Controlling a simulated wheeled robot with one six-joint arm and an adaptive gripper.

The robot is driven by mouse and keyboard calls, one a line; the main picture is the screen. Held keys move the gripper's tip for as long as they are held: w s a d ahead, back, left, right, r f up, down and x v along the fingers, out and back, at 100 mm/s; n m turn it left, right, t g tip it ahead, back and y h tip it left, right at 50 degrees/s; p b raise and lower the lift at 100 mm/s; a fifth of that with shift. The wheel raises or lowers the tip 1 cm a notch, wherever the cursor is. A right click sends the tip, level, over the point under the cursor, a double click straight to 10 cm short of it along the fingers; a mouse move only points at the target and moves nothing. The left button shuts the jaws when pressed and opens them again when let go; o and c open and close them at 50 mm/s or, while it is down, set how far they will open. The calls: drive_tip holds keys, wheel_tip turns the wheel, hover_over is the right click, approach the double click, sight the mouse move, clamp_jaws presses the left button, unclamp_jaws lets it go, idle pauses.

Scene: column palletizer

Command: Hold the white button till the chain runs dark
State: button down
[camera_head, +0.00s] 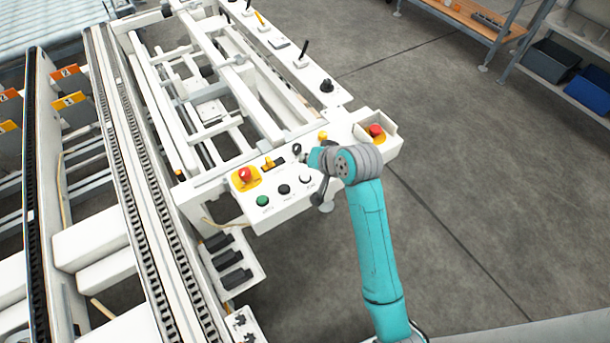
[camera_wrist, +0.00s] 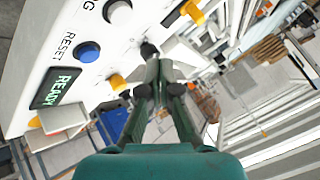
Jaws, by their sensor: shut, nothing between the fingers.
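The white button (camera_head: 305,179) sits on the sloped white control panel (camera_head: 290,209), right of a black button and a green button. In the wrist view a white button (camera_wrist: 118,12) shows at the top edge, its label partly cut off. My gripper (camera_head: 304,156) hangs over the rear part of the panel, apart from the white button. In the wrist view my gripper (camera_wrist: 151,62) is shut and empty, its fingers right of and below the button. A small screen (camera_wrist: 58,90) reads READY. I cannot tell which part is the chain.
A blue RESET button (camera_wrist: 87,52) lies close to the white one. A red emergency stop (camera_head: 245,174), a yellow selector (camera_head: 268,162) and a second red stop (camera_head: 376,131) stand nearby. Conveyor rails (camera_head: 140,190) run along the left. Open floor lies at right.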

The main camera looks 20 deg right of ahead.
sight(307, 178)
drive_tip(key=shift+f, duration=2.45)
drive_tip(key=shift+f, duration=0.15)
drive_tip(key=shift+f, duration=0.2)
drive_tip(key=shift+f, duration=0.5)
idle(4.7)
